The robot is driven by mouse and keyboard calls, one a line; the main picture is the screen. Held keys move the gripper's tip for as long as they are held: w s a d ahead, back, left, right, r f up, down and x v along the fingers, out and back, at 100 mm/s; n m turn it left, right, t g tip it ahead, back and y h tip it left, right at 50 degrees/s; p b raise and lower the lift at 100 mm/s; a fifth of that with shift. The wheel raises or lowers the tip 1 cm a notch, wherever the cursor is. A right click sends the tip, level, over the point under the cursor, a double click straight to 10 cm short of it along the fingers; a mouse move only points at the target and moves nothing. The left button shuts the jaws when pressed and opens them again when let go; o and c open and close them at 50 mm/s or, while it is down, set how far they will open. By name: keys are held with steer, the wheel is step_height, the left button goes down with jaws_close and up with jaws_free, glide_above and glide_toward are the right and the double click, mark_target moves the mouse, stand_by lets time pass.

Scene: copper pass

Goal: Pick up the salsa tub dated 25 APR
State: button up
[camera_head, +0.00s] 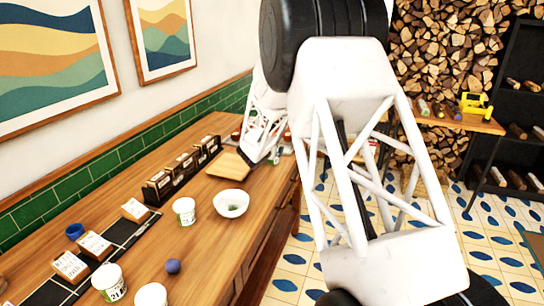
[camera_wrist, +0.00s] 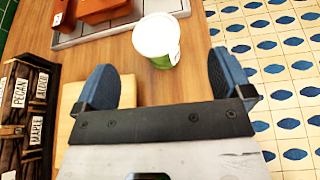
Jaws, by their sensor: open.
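In the wrist view, a round white-lidded tub (camera_wrist: 155,36) with a green and white label stands just beyond my gripper (camera_wrist: 162,70). Its lid faces the camera and its date cannot be read. The two blue fingers are spread, with nothing between them. In the head view, one tub (camera_head: 184,211) stands beside a white bowl, and another (camera_head: 108,284) at the front shows "21" on its label. A third white-lidded tub (camera_head: 150,296) is cut by the bottom edge. My arm hides most of the counter's far end there.
A wooden board (camera_wrist: 72,100) lies under the left finger. Dark wooden boxes marked PECAN and MAPLE (camera_wrist: 28,110) stand left. A grey tray (camera_wrist: 92,34) holding orange-brown items lies beyond. The white bowl (camera_head: 231,203) and a blue ball (camera_head: 173,266) sit on the counter. Tiled floor (camera_wrist: 275,60) lies right.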

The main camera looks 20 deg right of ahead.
steer(key=shift+w+d+f+n+y, duration=0.2)
steer(key=shift+w+f+n+y, duration=0.1)
steer(key=shift+w+f+n, duration=0.7)
steer(key=shift+s+f+t, duration=0.1)
steer(key=shift+t, duration=0.2)
steer(key=shift+x, duration=1.25)
steer(key=shift+x, duration=2.6)
steer(key=shift+s+d, duration=0.1)
steer(key=shift+d, duration=0.05)
steer(key=c, duration=1)
